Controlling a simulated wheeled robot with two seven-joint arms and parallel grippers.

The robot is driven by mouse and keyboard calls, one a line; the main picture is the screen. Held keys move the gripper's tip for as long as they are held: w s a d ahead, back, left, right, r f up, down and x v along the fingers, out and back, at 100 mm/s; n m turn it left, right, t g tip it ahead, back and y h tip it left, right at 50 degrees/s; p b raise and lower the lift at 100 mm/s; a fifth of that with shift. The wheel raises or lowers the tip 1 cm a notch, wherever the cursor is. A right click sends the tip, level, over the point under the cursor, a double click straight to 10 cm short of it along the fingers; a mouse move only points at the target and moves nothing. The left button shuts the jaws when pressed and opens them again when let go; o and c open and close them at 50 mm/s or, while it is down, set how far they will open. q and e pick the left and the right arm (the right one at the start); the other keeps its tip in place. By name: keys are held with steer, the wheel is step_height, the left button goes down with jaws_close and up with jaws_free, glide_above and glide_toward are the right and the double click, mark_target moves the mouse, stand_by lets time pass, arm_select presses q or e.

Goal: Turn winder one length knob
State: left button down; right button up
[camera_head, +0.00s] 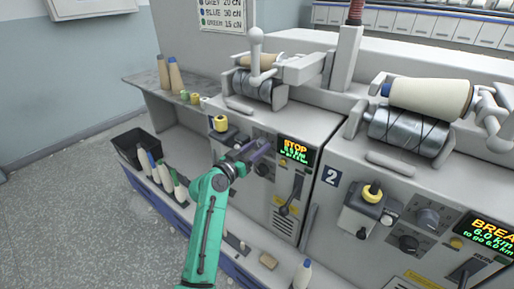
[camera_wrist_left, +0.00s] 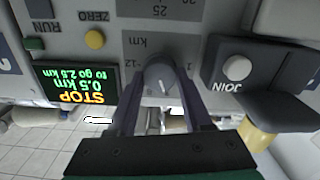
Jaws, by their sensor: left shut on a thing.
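Winder one's length knob (camera_wrist_left: 160,77) is a grey dial with a pale pointer line, below "km" markings in the left wrist view, which shows the panel upside down. My left gripper (camera_wrist_left: 160,92) has one finger on each side of the knob and is shut on it. In the head view my left gripper (camera_head: 262,147) reaches winder one's panel and largely hides the knob. Winder one's display (camera_head: 295,151) reads STOP in orange, and in the left wrist view the display (camera_wrist_left: 75,84) reads 0.5 km, to go 2.5 km. My right gripper is not in view.
The JOIN button block (camera_wrist_left: 238,68) is close beside my left gripper. A yellow button (camera_wrist_left: 95,39) is on the other side. Winder two's display (camera_head: 487,236) and knobs are to the right. A black bin (camera_head: 137,145) and several bobbins stand at left.

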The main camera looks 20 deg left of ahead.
arm_select(q)
steer(key=shift+n, duration=0.3)
steer(key=n+p, duration=0.2)
steer(key=n, duration=0.1)
steer(key=shift+a+f+n+p, duration=0.1)
steer(key=shift+n+p, duration=0.7)
steer(key=shift+n, duration=1.3)
steer(key=shift+c, duration=1.6)
jaws_free()
